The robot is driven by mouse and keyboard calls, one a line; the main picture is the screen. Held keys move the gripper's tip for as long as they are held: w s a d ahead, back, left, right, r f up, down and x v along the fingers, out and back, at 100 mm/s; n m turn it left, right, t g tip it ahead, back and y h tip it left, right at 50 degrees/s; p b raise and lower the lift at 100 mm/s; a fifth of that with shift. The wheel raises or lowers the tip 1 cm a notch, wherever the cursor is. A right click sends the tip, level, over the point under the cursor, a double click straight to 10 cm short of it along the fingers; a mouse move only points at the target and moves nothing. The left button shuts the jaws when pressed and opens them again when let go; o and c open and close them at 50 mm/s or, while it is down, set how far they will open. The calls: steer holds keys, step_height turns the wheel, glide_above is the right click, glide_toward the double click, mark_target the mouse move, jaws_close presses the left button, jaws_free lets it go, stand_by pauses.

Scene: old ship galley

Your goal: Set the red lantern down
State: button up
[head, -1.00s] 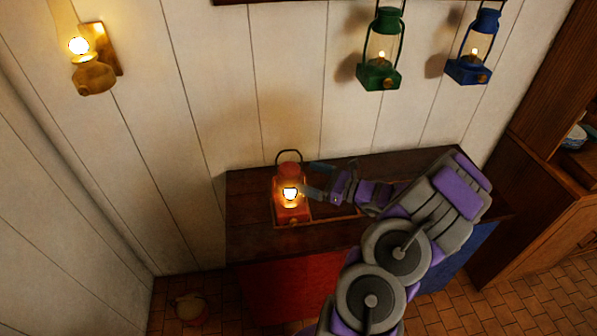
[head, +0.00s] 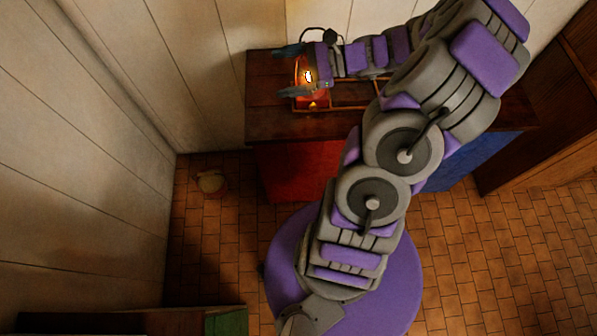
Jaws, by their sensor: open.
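The red lantern (head: 308,77) is lit and looks upright on the dark wooden counter (head: 270,118), at the left end of a light wooden frame (head: 358,107). My gripper (head: 291,71) reaches in from the right, with one finger on the far side of the lantern and one on the near side. The fingers are apart. I cannot tell whether either touches the lantern. My gripper and wrist hide part of the lantern, and its dark handle shows above them.
The counter front has a red panel (head: 300,172) and a blue panel (head: 468,160). Plank walls close in behind and left. Wooden furniture (head: 560,150) stands at right. The left counter top is clear.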

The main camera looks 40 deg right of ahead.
steer(key=s+a+r+n+g+h, duration=0.2)
steer(key=s+a+n+g, duration=0.3)
steer(key=a, duration=0.4)
steer(key=s+a+r+n+g+h, duration=0.1)
steer(key=s+a+r+n+g, duration=0.1)
steer(key=s+a+n+g, duration=0.5)
steer(key=s+n+t+h, duration=0.2)
steer(key=s+n+h, duration=0.7)
steer(key=s, duration=0.5)
steer(key=shift+d+r+h, duration=0.15)
steer(key=shift+r+h, duration=0.3)
steer(key=shift+h, duration=0.15)
